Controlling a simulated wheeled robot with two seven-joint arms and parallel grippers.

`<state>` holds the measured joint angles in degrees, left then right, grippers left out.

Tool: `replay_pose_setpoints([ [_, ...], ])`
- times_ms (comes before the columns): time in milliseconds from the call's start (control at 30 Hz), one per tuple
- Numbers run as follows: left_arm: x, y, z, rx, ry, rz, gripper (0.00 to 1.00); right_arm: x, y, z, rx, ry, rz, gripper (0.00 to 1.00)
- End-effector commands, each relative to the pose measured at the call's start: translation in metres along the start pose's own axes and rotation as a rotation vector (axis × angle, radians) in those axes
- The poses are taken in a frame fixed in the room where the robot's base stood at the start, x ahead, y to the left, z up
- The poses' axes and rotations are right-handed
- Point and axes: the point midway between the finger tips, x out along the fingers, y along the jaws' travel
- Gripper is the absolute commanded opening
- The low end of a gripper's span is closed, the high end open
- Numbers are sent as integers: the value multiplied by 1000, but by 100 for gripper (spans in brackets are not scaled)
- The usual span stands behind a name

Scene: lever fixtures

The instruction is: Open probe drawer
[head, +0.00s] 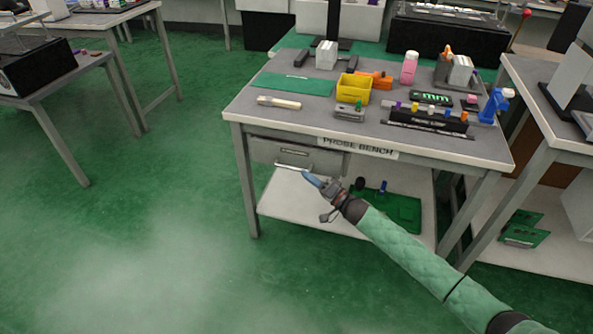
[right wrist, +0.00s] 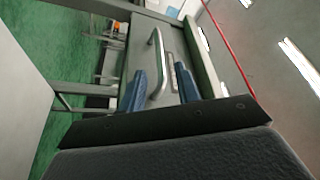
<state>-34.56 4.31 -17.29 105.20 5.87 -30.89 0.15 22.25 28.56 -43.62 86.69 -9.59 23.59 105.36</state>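The probe drawer (head: 322,160) is a grey drawer under the left front of the bench labelled "PROBE BENCH", and its front looks closed. Its bar handle (head: 290,168) is pale metal. My right gripper (head: 308,177) reaches up from the lower right, with its blue fingertips at the right end of the handle. In the right wrist view the blue fingers (right wrist: 160,90) are apart, with the handle (right wrist: 156,62) showing between them and the drawer front (right wrist: 142,48) behind. I cannot tell whether either finger touches the handle. My left gripper is not in view.
The bench top (head: 240,108) holds a yellow bin (head: 353,88), a blue bottle (head: 494,105) and a probe rack (head: 425,120). A lower shelf (head: 285,205) sits below the drawer. Green floor (head: 150,200) is clear to the left.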

Motion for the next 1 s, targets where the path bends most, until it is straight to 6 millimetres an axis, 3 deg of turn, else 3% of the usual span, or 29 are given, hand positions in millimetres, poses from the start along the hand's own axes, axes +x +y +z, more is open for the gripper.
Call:
replay_pose_setpoints([
  [200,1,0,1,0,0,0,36,34,0,1,1,1,-1,33],
  [400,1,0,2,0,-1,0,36,53,0,1,1,1,-1,33],
  [767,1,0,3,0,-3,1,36,58,0,1,0,1,1,33],
  [933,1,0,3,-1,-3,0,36,58,0,1,0,1,1,3],
  [1000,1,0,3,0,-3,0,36,58,0,1,0,1,1,0],
])
